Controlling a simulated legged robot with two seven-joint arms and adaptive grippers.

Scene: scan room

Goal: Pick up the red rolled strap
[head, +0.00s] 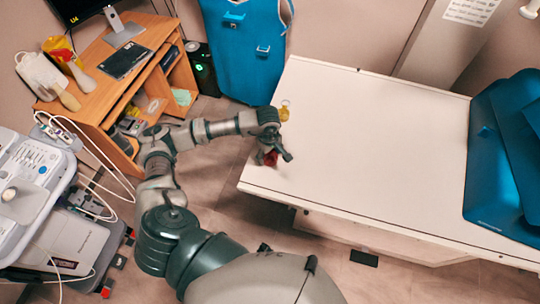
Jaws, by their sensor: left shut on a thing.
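The red rolled strap (270,159) is at the left end of the white table (365,150), partly hidden by my left gripper. My left gripper (274,156) is shut on the strap. I cannot tell whether the strap touches the tabletop or is just above it. My left arm reaches in from the lower left to the table's left edge. My right gripper is not in view.
A small yellow item (284,112) stands near the table's left edge, just beyond my gripper. Blue padded pieces (505,150) lie at the table's right end. A wooden desk (100,60) and a grey medical machine (35,200) stand at left. The table's middle is clear.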

